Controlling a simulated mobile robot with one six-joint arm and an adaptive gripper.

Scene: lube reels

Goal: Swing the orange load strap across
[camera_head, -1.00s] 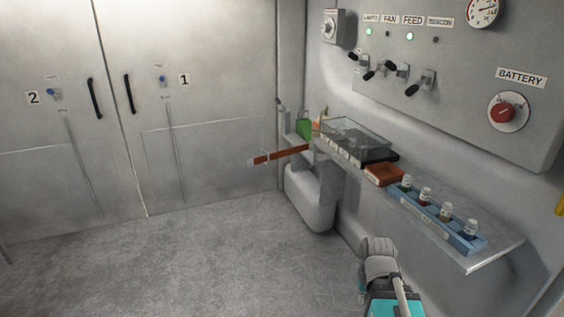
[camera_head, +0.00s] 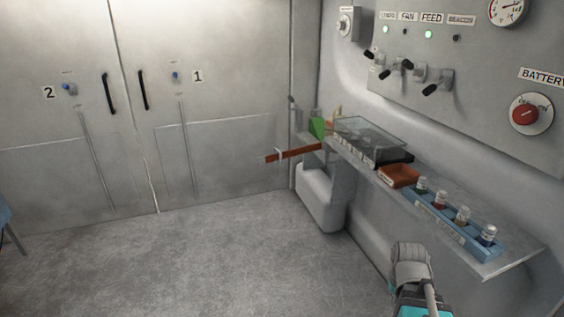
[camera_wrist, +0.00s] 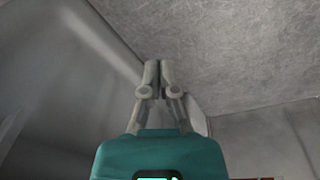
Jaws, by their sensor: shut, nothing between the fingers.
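The orange load strap (camera_head: 293,154) is a flat orange-brown band in the head view. It sticks out leftward, roughly level, from the far end of the wall shelf, in front of the door marked 1. A pale band crosses it near its free end. My gripper (camera_wrist: 159,66) shows in the wrist view with its two grey fingers together and nothing between them. It is apart from the strap, over bare floor in that picture. In the head view my arm is at the bottom right, and the fingertips cannot be made out there.
A switch panel (camera_head: 468,75) hangs above. A pale rounded casing (camera_head: 318,197) sits below the strap. The floor (camera_head: 200,260) to the left is open.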

